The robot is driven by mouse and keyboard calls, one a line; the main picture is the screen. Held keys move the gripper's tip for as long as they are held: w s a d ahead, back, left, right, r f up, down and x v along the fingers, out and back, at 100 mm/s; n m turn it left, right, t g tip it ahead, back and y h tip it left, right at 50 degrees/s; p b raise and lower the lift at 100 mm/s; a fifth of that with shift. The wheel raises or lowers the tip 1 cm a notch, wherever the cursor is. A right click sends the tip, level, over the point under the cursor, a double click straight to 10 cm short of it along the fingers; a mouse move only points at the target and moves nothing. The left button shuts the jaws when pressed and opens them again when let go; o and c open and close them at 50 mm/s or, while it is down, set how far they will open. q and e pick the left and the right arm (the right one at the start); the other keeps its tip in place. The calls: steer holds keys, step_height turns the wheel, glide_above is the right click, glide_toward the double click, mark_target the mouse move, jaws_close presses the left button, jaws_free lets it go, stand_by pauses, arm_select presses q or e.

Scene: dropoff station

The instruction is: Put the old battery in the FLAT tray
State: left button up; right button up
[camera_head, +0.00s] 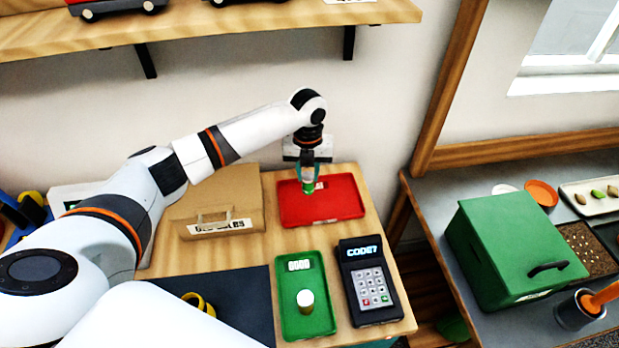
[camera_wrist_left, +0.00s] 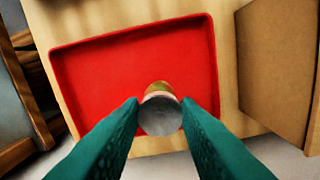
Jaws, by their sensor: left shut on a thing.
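My left gripper (camera_head: 308,184) is over the red tray (camera_head: 345,205) and points down. It is shut on a small round battery, whose grey end (camera_wrist_left: 160,115) shows between the teal fingertips (camera_wrist_left: 160,113) in the left wrist view. An orange-green band shows at the battery's far side. The red tray (camera_wrist_left: 140,65) lies beneath it. A pale label on the tray is partly hidden by the gripper and I cannot read it. I cannot tell if the battery touches the tray floor. My right gripper is not in view.
A green tray (camera_head: 289,267) with a pale-topped cylinder (camera_head: 306,301) standing in it lies in front. A keypad (camera_head: 366,283) stands to its right. A cardboard box (camera_head: 217,205) is left of the red tray. A green bin (camera_head: 505,245) stands on the right-hand table.

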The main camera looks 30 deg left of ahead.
mark_target(308, 175)
arm_select(q)
step_height(308, 175, down, 3)
steer(key=shift+a+f+p, duration=0.1)
steer(key=shift+f+p, duration=0.05)
steer(key=shift+p, duration=0.2)
steer(key=shift+f, duration=0.15)
steer(key=o, duration=1)
steer(key=shift+o, duration=0.3)
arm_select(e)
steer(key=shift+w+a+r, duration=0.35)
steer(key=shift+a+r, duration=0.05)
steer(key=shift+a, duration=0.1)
arm_select(q)
steer(key=shift+r, duration=0.4)
step_height(308, 175, up, 12)
steer(key=b, duration=0.2)
steer(key=shift+f+b, duration=0.25)
steer(key=shift+b, duration=0.05)
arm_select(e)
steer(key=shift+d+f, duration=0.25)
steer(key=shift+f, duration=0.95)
